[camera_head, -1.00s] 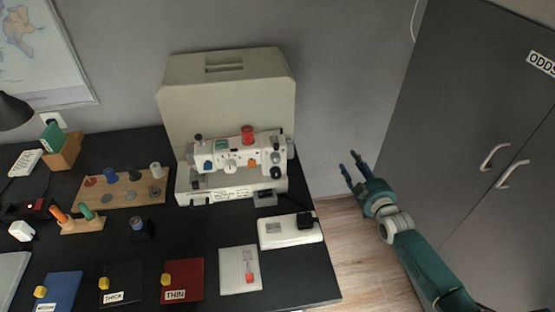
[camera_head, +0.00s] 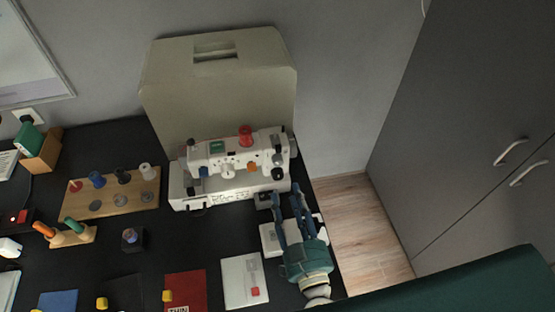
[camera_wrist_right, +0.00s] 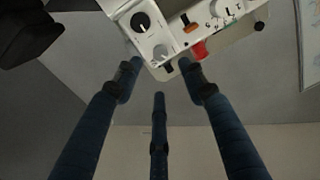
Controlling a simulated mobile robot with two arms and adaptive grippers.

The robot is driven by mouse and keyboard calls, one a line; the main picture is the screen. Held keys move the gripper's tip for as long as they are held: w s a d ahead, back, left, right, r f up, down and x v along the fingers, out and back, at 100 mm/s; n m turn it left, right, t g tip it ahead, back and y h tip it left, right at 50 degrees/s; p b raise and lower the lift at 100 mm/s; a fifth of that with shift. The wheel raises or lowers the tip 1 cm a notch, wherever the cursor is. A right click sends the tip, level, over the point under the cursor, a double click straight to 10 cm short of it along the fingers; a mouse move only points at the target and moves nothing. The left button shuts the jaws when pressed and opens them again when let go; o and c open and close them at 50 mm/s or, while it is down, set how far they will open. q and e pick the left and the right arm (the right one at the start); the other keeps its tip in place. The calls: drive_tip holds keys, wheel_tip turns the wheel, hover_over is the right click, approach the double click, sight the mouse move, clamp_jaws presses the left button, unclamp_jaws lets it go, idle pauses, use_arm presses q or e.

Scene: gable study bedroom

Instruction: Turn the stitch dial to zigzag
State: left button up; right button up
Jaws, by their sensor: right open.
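The white sewing machine (camera_head: 215,186) stands at the back of the black table. Its front has a white dial (camera_head: 228,170), an orange control (camera_head: 252,167) and dark knobs at the right end (camera_head: 278,160). The wrist view shows a black dial (camera_wrist_right: 140,20) with a pale mark, the orange control (camera_wrist_right: 191,27) and a white dial with small marks around it (camera_wrist_right: 218,8). I cannot tell which is the stitch dial or read its setting. My right gripper (camera_head: 287,195) is open and empty, its fingers pointing at the machine's right end. My left gripper is out of view.
A beige cover (camera_head: 215,95) stands behind the machine. A white foot pedal or box (camera_head: 268,238) is partly hidden by my right gripper. A spool board (camera_head: 110,200) is at left. A red spool (camera_head: 245,136) tops the machine. Grey cabinet doors (camera_head: 470,120) stand at right.

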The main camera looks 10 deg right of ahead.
sight(279, 164)
drive_tip(key=w+p, duration=0.1)
drive_tip(key=w, duration=0.7)
drive_tip(key=shift+w+r, duration=0.1)
drive_tip(key=shift+w, duration=0.5)
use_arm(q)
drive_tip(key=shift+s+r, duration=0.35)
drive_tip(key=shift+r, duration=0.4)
use_arm(e)
drive_tip(key=shift+w, duration=0.25)
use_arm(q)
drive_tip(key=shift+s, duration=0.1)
use_arm(e)
clamp_jaws()
